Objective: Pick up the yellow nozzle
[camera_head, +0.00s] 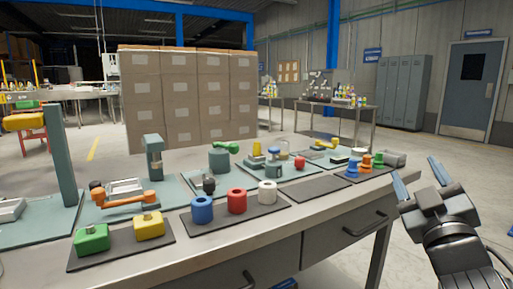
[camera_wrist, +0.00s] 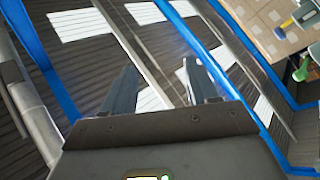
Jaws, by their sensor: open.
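I cannot clearly single out a yellow nozzle.
The steel bench (camera_head: 290,222) holds a green block (camera_head: 91,238), blue (camera_head: 202,210), red (camera_head: 237,200) and white (camera_head: 267,191) cylinders, and an orange-handled clamp (camera_head: 125,201). One dark mat (camera_head: 320,188) is bare. Stacked cartons (camera_head: 190,95) stand behind. Floor right of the bench is clear.

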